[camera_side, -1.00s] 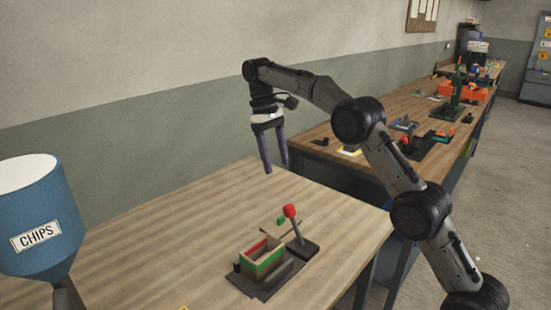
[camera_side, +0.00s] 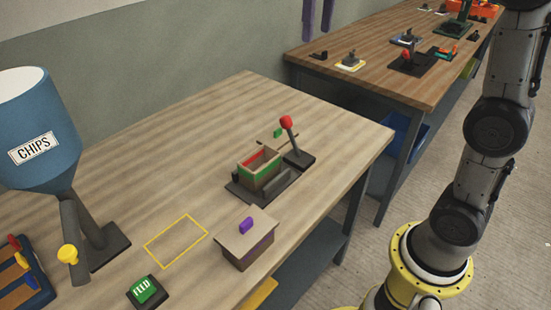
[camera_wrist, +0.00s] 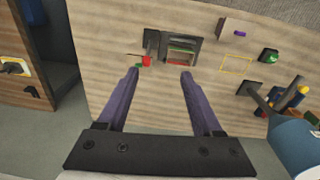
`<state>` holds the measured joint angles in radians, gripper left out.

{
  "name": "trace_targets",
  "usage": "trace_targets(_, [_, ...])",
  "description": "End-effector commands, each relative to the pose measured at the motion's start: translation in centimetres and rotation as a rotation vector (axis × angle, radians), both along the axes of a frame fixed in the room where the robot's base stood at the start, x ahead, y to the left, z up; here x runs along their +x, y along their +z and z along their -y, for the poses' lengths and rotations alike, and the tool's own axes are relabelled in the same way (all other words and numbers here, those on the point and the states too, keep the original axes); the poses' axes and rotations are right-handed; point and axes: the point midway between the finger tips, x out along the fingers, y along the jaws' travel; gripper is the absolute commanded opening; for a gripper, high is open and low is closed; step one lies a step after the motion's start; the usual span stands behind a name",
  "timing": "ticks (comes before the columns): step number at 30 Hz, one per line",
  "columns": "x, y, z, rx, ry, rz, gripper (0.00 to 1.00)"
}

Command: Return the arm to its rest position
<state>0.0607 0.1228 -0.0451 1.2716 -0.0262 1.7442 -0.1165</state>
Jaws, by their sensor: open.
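My gripper (camera_side: 317,34) is at the top edge of the side view, high above the bench, with only its two purple fingers showing. The wrist view shows the gripper (camera_wrist: 160,73) with its fingers spread apart and nothing between them. The wooden workbench (camera_side: 190,130) lies below, clear of the fingers. My arm rises at the right of the side view, and its upper part is out of frame.
On the bench are an open wooden box (camera_side: 262,173) with red and green bands, a red-knobbed lever (camera_side: 287,124), a lidded box (camera_side: 247,242) with a purple handle, a green FEED button (camera_side: 145,290) and a blue CHIPS hopper (camera_side: 38,140). Air around the gripper looks free.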

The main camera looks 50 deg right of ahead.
Motion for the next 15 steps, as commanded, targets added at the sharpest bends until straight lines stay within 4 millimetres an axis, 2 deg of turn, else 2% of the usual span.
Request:
trace_targets(1, [-2.0, 0.3, -0.4, -0.001, 0.004, 0.03, 0.68])
trace_targets(5, [-6.1, 0.0, -1.0, 0.001, 0.01, 0.101, 0.68])
trace_targets(8, [-9.2, -1.0, -1.5, 0.003, 0.011, 0.156, 0.68])
trace_targets(11, [-12.2, -2.7, -1.9, 0.006, 0.011, 0.212, 0.68])
trace_targets(15, [-15.9, -6.2, -2.3, 0.013, 0.009, 0.287, 0.68])
